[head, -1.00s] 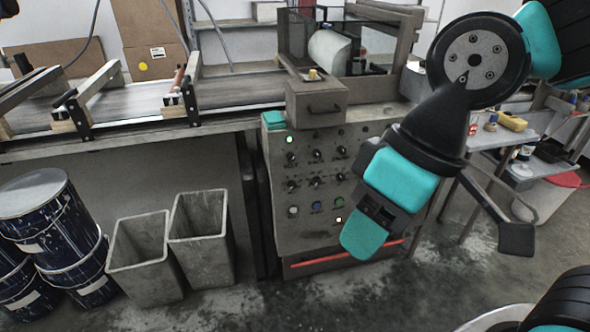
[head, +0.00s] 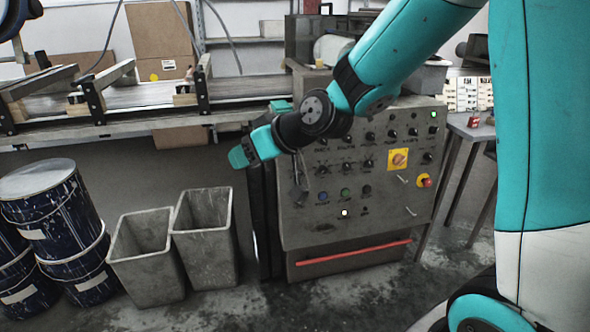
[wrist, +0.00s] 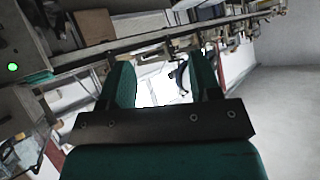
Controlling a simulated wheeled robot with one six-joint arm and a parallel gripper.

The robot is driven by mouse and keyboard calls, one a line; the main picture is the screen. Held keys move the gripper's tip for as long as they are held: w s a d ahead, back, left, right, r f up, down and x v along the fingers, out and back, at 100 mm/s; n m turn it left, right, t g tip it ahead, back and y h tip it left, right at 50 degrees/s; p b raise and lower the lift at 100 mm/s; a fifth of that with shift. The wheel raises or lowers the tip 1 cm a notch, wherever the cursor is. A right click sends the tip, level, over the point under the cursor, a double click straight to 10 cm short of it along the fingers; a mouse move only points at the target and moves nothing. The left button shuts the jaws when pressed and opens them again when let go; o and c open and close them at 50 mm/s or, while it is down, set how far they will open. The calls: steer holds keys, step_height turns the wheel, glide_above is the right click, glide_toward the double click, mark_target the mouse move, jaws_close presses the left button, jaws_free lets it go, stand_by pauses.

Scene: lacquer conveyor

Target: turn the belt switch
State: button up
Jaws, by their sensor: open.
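The grey control panel (head: 300,227) stands under the right end of the belt line in the head view. On it, a rotary switch with a yellow plate (head: 398,159) sits at the right, uncovered. Rows of small black knobs (head: 370,137) lie left of it; I cannot read which is the belt switch. My gripper (head: 240,156) is at the panel's upper left edge, pointing left, away from the yellow switch. In the wrist view my gripper (wrist: 162,78) is open, with nothing between its teal fingers. My arm hides part of the panel's upper left.
Two grey bins (head: 204,245) and blue drums (head: 60,215) stand on the floor at left. The conveyor (head: 130,125) runs above. A side table (head: 470,128) is at right.

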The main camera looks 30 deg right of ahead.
steer(key=w+d+f+m+t+h+b, duration=0.35)
steer(key=w+d+f+h, duration=0.2)
steer(key=d+f, duration=0.5)
steer(key=w+d+f+m+t+h+b, duration=0.2)
steer(key=w+d+f+t+h+b, duration=0.4)
steer(key=d, duration=0.8)
steer(key=w+d, duration=0.1)
steer(key=w, duration=0.4)
steer(key=w+d+f+y+p, duration=0.1)
steer(key=w, duration=0.5)
steer(key=w+d+g+y+p, duration=0.1)
steer(key=w, duration=0.5)
steer(key=shift+w+d+f+n, duration=0.15)
steer(key=shift+n, duration=0.1)
steer(key=c, duration=0.9)
